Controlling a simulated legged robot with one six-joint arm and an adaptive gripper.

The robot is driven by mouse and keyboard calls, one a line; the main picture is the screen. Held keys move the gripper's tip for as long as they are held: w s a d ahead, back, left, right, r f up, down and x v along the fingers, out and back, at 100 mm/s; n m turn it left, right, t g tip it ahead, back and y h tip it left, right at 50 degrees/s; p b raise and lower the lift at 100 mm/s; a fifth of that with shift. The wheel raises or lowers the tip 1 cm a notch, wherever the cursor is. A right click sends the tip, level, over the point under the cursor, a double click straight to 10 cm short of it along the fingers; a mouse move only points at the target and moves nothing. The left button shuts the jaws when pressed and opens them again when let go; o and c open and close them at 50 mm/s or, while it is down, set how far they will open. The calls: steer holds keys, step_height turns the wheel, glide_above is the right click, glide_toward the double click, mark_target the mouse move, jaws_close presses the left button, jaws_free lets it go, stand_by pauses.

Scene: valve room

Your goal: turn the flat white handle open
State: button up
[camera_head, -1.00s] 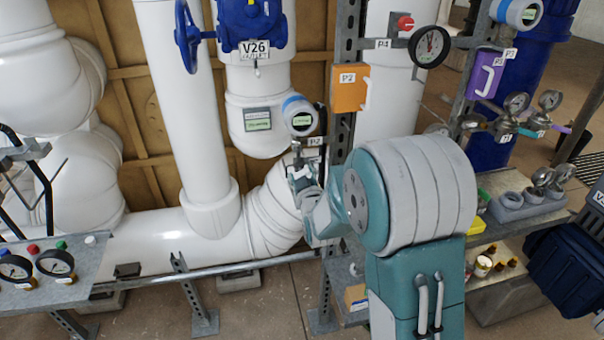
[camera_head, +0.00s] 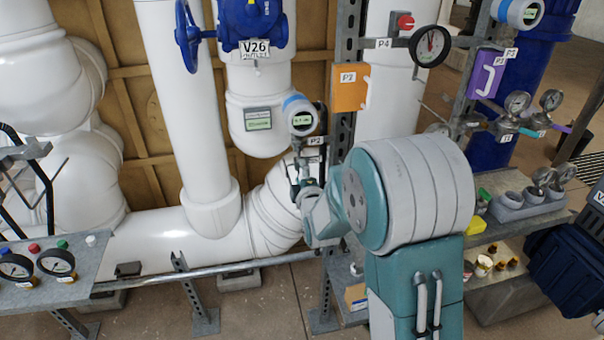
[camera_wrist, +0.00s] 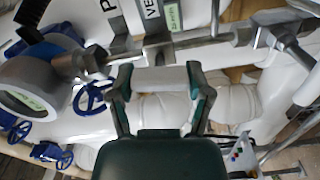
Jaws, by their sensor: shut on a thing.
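The flat white handle (camera_wrist: 160,79) lies between my gripper's fingers in the wrist view, just below a grey metal valve body (camera_wrist: 158,48). My gripper (camera_wrist: 159,84) has a finger at each side of the handle and is shut on it. In the head view my gripper (camera_head: 307,187) is small, below the P2 tag (camera_head: 316,140) and the round transmitter (camera_head: 299,115). The handle cannot be made out clearly there, and my arm covers part of the area.
A perforated metal post (camera_head: 343,125) stands right beside my gripper, with an orange box (camera_head: 350,88) on it. Large white pipes (camera_head: 275,212) run behind. A bench with gauges (camera_head: 57,262) stands at the left. The floor in front is partly clear.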

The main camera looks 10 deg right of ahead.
steer(key=shift+a+f+n, duration=0.1)
steer(key=shift+f+n, duration=0.1)
steer(key=shift+n, duration=0.7)
steer(key=shift+f, duration=0.1)
steer(key=o, duration=1.1)
steer(key=shift+o, duration=0.2)
steer(key=shift+a, duration=0.15)
steer(key=shift+s, duration=0.2)
steer(key=s, duration=1.1)
steer(key=shift+s, duration=0.25)
